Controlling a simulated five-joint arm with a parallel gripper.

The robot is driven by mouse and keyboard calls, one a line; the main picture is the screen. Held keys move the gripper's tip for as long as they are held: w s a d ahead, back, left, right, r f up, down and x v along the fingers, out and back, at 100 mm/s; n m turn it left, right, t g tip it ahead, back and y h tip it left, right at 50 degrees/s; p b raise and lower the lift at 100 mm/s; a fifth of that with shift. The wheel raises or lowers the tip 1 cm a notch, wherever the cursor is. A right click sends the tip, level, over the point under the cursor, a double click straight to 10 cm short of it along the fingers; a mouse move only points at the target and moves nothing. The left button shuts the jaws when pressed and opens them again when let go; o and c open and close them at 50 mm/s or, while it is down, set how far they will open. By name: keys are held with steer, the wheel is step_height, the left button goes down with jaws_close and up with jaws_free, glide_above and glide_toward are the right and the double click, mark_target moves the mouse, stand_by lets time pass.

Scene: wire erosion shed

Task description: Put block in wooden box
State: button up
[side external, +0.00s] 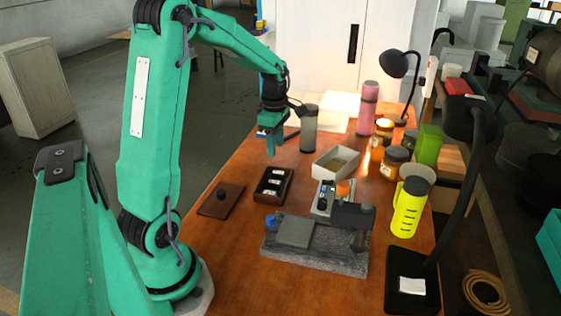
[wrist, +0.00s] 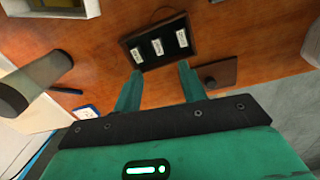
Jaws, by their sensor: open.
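The dark wooden box (side external: 286,178) stands open on the table, left of centre. Three small pale pieces show inside it; I cannot tell if they are blocks or labels. In the wrist view the box (wrist: 128,41) lies just beyond my fingertips, with the three white pieces in a row. My gripper (side external: 270,152) is open and empty, in the air above the table, behind the box in the side view. Its two green fingers also show spread apart in the wrist view (wrist: 160,77). I cannot make out a loose block for certain.
A flat dark wooden lid (side external: 221,200) lies left of the box. A granite stand (side external: 325,247) with a grey plate is in front. A white open carton (side external: 335,163), jars (side external: 390,163) and a grey cylinder (side external: 308,128) stand to the right.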

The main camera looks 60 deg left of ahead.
steer(key=s+d+r+m+t, duration=0.2)
steer(key=s+d+r+m, duration=0.2)
steer(key=d+r+m, duration=0.6)
steer(key=s+d+m+t, duration=0.3)
steer(key=s+d+m, duration=0.6)
steer(key=m, duration=0.6)
steer(key=shift+s+d+m, duration=0.4)
steer(key=shift+d, duration=0.8)
